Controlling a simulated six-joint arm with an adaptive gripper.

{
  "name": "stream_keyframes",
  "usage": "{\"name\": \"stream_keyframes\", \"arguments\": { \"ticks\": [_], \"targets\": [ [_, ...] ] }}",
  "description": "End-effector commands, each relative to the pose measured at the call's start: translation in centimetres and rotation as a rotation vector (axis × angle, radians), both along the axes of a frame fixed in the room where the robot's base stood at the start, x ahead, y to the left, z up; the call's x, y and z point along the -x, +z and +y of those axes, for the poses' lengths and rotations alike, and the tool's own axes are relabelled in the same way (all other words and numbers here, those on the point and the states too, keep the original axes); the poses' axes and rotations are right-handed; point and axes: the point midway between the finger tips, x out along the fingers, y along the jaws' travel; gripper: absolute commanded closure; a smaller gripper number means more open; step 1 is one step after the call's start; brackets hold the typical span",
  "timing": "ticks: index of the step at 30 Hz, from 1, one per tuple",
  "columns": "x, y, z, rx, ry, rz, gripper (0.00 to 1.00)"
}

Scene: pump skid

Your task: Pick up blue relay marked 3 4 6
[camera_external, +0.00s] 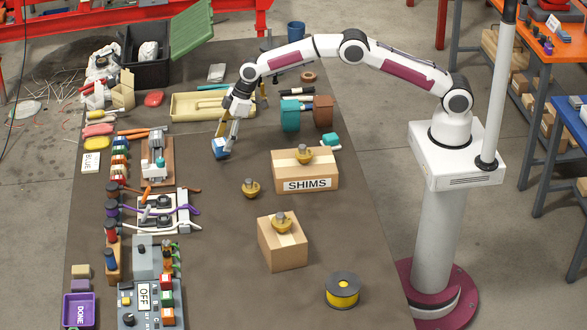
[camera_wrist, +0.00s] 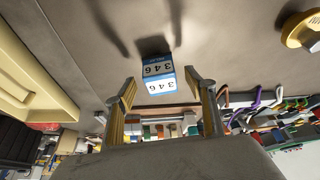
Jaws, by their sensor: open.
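The blue relay (camera_wrist: 157,73) has white labels reading 3 4 6 and sits on the dark table top in the wrist view. In the external view the blue relay (camera_external: 220,148) is just below my gripper (camera_external: 229,136), which points down at it. In the wrist view my gripper (camera_wrist: 160,78) is open, with one finger on each side of the picture. The relay appears between and slightly beyond the fingertips, with no visible contact. Its far faces are hidden.
A SHIMS box (camera_external: 305,172) with a brass knob on top stands to the right. A loose brass knob (camera_external: 251,188) is nearer the front. A cream tray (camera_external: 212,105) lies behind. Wooden fixtures and relays line the left edge. Bare table surrounds the relay.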

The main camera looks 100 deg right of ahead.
Motion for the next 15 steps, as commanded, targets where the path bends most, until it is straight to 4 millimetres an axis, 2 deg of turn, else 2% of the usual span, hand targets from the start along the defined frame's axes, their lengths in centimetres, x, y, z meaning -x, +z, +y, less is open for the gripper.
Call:
{"name": "stream_keyframes", "arguments": {
  "ticks": [5,15],
  "targets": [
    [-0.4,-2.0,0.1,-0.001,0.0,0.001,0.45],
    [-1.2,-3.7,0.3,0.0,0.0,-0.001,0.45]
  ]
}}
